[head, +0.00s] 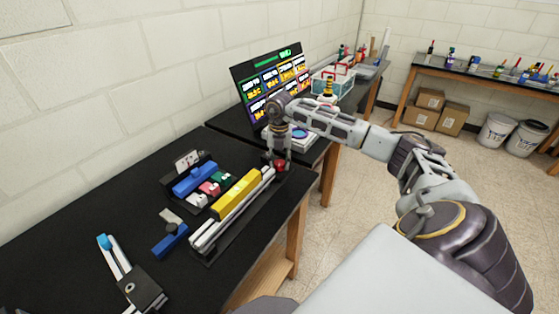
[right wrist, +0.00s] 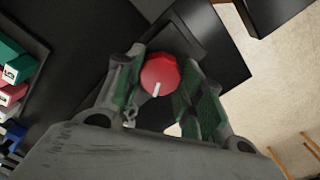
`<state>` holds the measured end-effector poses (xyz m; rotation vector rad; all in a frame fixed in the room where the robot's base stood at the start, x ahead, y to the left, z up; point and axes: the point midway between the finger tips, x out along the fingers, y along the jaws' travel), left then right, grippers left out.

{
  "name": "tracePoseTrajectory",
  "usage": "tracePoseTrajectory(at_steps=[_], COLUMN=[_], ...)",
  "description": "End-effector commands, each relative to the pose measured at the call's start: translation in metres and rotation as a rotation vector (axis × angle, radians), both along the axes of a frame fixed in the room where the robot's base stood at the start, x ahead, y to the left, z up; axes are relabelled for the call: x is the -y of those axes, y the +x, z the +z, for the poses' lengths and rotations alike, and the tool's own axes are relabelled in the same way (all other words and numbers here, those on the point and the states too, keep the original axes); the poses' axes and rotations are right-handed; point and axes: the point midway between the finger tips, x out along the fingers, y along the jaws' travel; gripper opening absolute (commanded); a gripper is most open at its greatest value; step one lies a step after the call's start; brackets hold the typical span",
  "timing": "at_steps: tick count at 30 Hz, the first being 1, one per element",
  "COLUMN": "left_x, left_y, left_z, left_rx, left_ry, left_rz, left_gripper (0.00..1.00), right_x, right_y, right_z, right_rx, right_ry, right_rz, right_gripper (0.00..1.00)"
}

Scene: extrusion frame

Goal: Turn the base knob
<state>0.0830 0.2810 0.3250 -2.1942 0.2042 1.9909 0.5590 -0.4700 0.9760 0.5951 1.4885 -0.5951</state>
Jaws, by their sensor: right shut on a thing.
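The base knob (right wrist: 161,74) is red with a white mark and sits between the fingers of my right gripper (right wrist: 155,92) in the right wrist view. In the head view the red knob (head: 280,165) shows at the far end of the extrusion frame (head: 232,214), near the table's right edge. My right gripper (head: 277,157) points down onto it there and is shut on it. The white mark points toward the lower side of the right wrist picture.
A yellow block (head: 236,194) lies along the frame's rails. Left of it are a blue block (head: 195,179), small coloured blocks (head: 209,188) and another blue piece (head: 170,238). A screen (head: 272,78) stands behind. The black table (head: 65,250) has bare room at left.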

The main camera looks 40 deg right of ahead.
Motion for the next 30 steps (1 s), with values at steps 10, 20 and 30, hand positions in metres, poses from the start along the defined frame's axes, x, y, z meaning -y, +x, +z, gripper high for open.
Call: tracePoseTrajectory(at_steps=[10,20,30], left_x=[0.011,0.018,0.013], left_y=[-0.004,-0.003,-0.003], left_z=[0.005,0.009,0.01], left_rx=[-0.005,-0.004,-0.004], left_ry=[-0.011,-0.019,-0.014], left_rz=[0.003,0.002,0.002], left_gripper=[0.4,0.4,0.4], right_x=[0.001,0.001,0.001], right_y=[0.001,0.001,0.001], right_z=[0.002,0.001,0.001], right_rx=[0.003,0.003,0.003], right_ry=[-0.001,-0.001,-0.001], right_rz=[-0.271,-0.462,-0.53], right_gripper=[0.14,0.14,0.14])
